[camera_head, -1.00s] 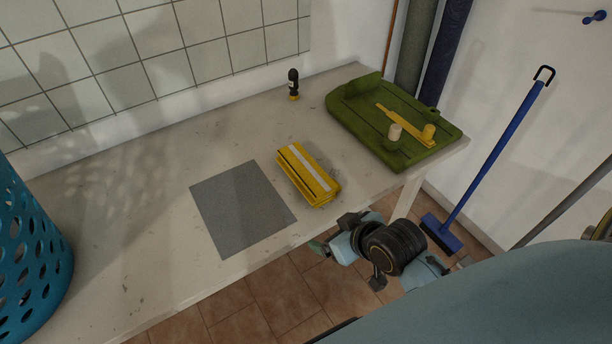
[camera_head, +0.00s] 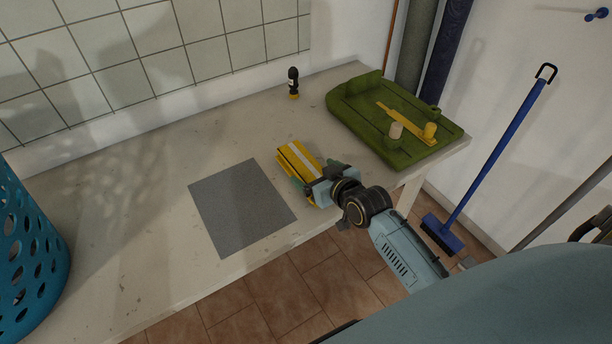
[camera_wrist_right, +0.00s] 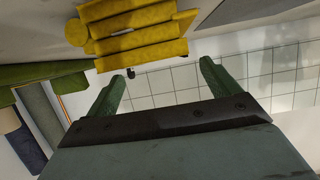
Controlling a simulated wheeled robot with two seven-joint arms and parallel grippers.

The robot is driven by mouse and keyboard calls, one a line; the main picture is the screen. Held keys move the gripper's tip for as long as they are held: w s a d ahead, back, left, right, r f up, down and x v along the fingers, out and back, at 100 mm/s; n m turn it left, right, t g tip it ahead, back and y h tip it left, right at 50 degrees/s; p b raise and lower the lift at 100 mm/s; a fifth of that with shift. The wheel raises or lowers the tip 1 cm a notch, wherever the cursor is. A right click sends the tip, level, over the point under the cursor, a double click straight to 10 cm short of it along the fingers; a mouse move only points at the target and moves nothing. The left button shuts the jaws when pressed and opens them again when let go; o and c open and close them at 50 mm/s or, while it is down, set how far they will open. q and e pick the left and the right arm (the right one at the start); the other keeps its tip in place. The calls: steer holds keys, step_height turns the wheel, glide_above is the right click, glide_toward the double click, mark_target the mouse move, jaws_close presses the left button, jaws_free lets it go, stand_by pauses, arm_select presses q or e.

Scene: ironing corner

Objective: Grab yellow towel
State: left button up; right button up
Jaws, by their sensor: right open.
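The folded yellow towel (camera_head: 292,157) with a pale stripe lies on the table, just right of the grey mat. My right gripper (camera_head: 317,176) is over its near end, with its green fingers apart, one on each side of the towel in the head view. In the right wrist view the towel (camera_wrist_right: 140,40) shows as stacked yellow folds beyond the open fingertips (camera_wrist_right: 163,73), with nothing between them. The gripper hides the towel's near end in the head view. I cannot tell whether the fingers touch it. My left gripper is not in view.
The grey mat (camera_head: 240,208) lies flat on the table (camera_head: 130,200). A green tray (camera_head: 372,138) with yellow and wooden pieces stands to the right. A dark bottle (camera_head: 293,84) stands behind. A blue perforated basket (camera_head: 30,250) is at the left. A blue broom (camera_head: 495,155) leans at right.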

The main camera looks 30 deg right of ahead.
mark_target(305, 165)
steer(key=shift+d+b+x, duration=0.1)
steer(key=shift+b+x, duration=0.2)
steer(key=shift+x, duration=1.1)
steer(key=shift+d+b+x, duration=0.15)
steer(key=shift+b+x, duration=0.15)
steer(key=shift+x, duration=1.05)
steer(key=c, duration=1.2)
